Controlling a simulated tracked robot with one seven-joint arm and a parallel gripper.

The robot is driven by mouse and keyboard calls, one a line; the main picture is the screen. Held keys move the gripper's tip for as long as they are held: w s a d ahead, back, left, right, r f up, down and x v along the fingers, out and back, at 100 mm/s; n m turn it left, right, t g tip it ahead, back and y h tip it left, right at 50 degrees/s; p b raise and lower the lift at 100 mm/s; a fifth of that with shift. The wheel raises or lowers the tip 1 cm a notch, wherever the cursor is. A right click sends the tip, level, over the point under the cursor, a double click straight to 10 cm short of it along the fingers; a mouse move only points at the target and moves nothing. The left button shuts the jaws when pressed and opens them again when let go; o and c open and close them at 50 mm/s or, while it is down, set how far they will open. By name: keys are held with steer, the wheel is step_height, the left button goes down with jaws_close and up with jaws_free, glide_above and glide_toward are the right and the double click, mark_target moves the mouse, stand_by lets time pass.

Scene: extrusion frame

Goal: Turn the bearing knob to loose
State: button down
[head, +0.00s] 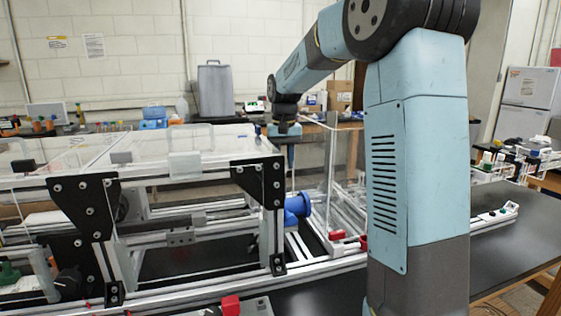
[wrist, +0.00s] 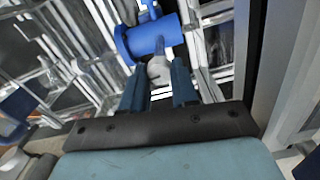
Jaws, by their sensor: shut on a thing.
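In the wrist view, a small grey knob (wrist: 158,71) with a narrow stem sits against a blue cylindrical bearing housing (wrist: 150,38). The two blue fingers of my gripper (wrist: 158,75) stand on either side of the knob, shut on it. The knob's turn position cannot be read. In the head view, the blue housing (head: 298,205) shows just right of a black bracket plate on the extrusion frame. My gripper (head: 291,160) points down above it at the frame's right part. The knob is too small to make out there.
Black bracket plates (head: 262,190) and aluminium rails (head: 200,287) surround the housing closely. A clear upright panel (head: 331,160) stands to its right. Red clamps (head: 340,236) lie low on the right rails. The dark bench top (head: 480,250) at right is mostly clear.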

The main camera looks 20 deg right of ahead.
steer(key=shift+n, duration=1.3)
steer(key=c, duration=0.9)
jaws_free()
steer(key=shift+o, duration=0.2)
steer(key=shift+r, duration=0.1)
step_height(320, 180, up, 14)
steer(key=shift+f, duration=0.25)
